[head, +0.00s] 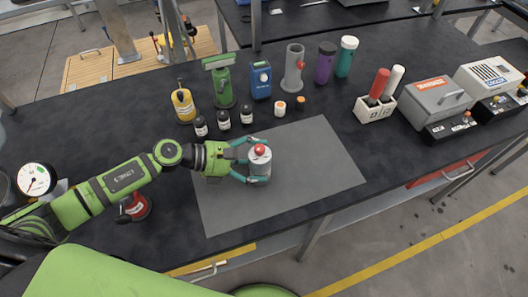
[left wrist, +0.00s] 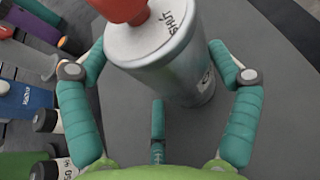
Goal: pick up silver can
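The silver can (head: 259,166) with a red top stands upright on the grey mat (head: 310,160) in the head view. It also shows large in the left wrist view (left wrist: 178,65), with "SHUT" printed on its pale upper face. My left gripper (head: 263,161) reaches in from the left, with teal fingers on both sides of the can. In the left wrist view the fingers are spread, their tips close beside the can, with narrow gaps seeming to show. A third finger (left wrist: 157,132) points at the can from below. My right gripper is not in view.
Several small dark bottles (head: 223,120), a yellow bottle (head: 183,103), a green device (head: 221,84) and a blue box (head: 261,80) stand behind. A red container (head: 137,207) is beside my left arm. Grey boxes (head: 436,103) are at right. The mat right of the can is clear.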

